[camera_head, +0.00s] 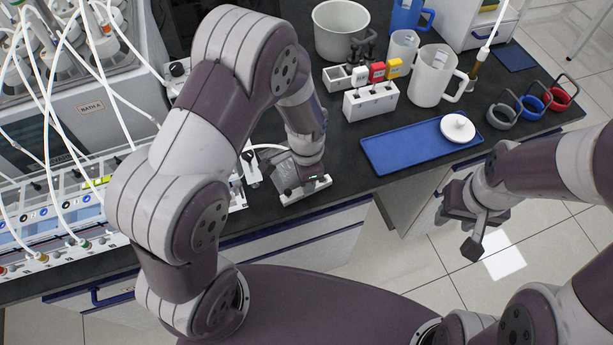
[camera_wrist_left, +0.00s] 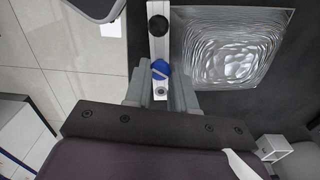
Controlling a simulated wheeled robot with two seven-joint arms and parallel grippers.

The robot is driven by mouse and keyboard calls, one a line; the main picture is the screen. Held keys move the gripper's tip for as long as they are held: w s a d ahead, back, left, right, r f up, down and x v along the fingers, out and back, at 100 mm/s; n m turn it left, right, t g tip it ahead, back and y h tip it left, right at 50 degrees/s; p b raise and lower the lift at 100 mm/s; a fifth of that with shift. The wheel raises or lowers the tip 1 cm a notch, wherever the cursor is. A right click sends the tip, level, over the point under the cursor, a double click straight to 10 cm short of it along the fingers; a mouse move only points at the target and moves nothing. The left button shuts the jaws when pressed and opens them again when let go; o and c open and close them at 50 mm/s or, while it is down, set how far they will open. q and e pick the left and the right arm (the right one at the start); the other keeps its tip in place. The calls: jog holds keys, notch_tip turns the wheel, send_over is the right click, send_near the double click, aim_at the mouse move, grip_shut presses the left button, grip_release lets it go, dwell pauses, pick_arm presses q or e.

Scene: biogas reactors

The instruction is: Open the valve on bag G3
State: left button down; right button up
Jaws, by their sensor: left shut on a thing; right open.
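In the left wrist view, a small blue valve handle (camera_wrist_left: 161,69) sits on a white bar (camera_wrist_left: 158,48) with a black round knob (camera_wrist_left: 158,27). The fingers of my left gripper (camera_wrist_left: 161,88) stand on both sides of the blue handle, shut on it. A clear, crumpled bag (camera_wrist_left: 228,48) lies right of the bar; no G3 label is readable. In the head view my left gripper (camera_head: 304,178) is low over the bench's front edge, above a white base (camera_head: 303,191), and hides the valve. My right gripper (camera_head: 470,218) is open and empty, right of the bench, over the floor.
A blue tray (camera_head: 400,151) with a white round lid (camera_head: 458,128) lies right of my left gripper. Behind it stand a white rack (camera_head: 370,102) with coloured clips, a white jug (camera_head: 432,76) and a grey pot (camera_head: 340,30). The bath with white tubes (camera_head: 95,105) fills the left.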

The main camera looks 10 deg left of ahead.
dwell(0.7)
pick_arm(q)
jog(key=c, duration=1.2)
grip_release()
notch_tip(320, 180, up, 13)
jog(key=shift+f+b, duration=0.15)
jog(key=shift+b, duration=0.2)
jog(key=shift+o, duration=0.2)
